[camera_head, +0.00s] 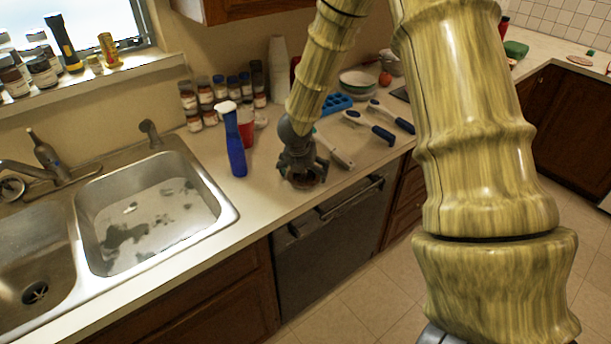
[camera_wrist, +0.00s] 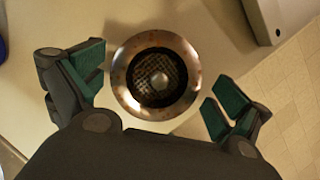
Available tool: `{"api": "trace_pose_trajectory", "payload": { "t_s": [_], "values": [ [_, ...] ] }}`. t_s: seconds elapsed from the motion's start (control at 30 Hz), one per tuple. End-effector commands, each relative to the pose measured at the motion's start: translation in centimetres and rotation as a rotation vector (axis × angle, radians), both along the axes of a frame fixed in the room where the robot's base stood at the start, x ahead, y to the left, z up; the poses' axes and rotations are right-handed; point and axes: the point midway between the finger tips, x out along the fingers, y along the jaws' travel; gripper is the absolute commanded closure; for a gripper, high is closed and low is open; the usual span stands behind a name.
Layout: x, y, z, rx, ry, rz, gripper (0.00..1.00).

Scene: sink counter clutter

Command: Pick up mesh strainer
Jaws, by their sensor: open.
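The mesh strainer (camera_wrist: 123,88) is a round, copper-rimmed sink strainer with a dark mesh basket and a centre knob. It lies on the counter in the middle of the wrist view, between the fingers of my gripper (camera_wrist: 158,90). My gripper is open, with a gap on both sides of the rim. In the head view my gripper (camera_head: 303,172) is low over the counter near its front edge, and the strainer (camera_head: 304,183) shows partly beneath the fingers, which hide some of it.
A grey-handled utensil (camera_head: 341,158) lies close on the right. Blue-handled tools (camera_head: 383,134) are farther right. The sink (camera_head: 150,215) is at left; the counter edge is just in front.

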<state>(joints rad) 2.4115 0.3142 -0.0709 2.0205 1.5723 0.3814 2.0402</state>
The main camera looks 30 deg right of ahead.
Motion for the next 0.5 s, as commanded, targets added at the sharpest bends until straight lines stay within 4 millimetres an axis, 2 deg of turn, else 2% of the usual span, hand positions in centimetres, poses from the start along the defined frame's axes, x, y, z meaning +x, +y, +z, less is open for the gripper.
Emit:
{"api": "trace_pose_trajectory", "payload": {
  "t_s": [0.17, 0.43, 0.5],
  "values": [
    [0.27, -0.22, -0.89, 0.0, 0.0, 0.001, 0.0],
    [0.25, -0.31, -1.02, 0.0, 0.0, 0.0, 0.0],
    [0.25, -0.31, -1.02, 0.0, 0.0, 0.0, 0.11]
  ]
}}
